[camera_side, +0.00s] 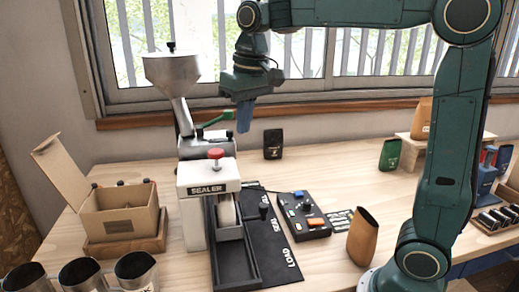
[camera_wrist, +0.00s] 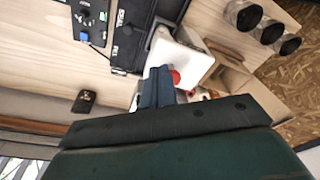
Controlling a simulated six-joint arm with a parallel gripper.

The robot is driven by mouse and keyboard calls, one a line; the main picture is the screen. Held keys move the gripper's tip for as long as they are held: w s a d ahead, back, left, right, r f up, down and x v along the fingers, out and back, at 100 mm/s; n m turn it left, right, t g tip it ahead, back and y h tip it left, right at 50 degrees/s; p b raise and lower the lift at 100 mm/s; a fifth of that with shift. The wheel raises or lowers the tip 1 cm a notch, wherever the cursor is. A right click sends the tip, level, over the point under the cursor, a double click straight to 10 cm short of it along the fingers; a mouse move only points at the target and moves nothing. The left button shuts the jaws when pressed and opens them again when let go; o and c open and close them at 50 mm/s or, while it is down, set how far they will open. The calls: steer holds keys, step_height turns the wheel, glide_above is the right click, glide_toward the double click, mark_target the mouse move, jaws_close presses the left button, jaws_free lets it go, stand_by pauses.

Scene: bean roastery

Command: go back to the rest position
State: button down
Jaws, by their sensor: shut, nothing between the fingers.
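My gripper (camera_side: 244,116) hangs in the air above the back of the table, just right of the grinder's hopper, with its fingers pointing down. Its blue fingers are shut together and empty. In the wrist view the closed fingers (camera_wrist: 157,88) overlap the white sealer with its red knob. The gripper appears clear of the table and of the machines in the side view.
The sealer (camera_side: 209,178) and the metal hopper (camera_side: 172,72) stand left of centre. A black bag (camera_side: 273,144) stands below and right of the gripper. A control box (camera_side: 304,216), a brown bag (camera_side: 362,237) and an open carton (camera_side: 118,222) share the table.

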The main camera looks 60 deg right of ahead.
steer(key=s+f+n+t, duration=0.1)
steer(key=s+f+t, duration=0.1)
steer(key=s, duration=0.8)
steer(key=s+f+n+t, duration=0.1)
steer(key=s+f, duration=0.4)
steer(key=s, duration=0.5)
steer(key=shift+a+f+t, duration=0.3)
steer(key=shift+t, duration=0.1)
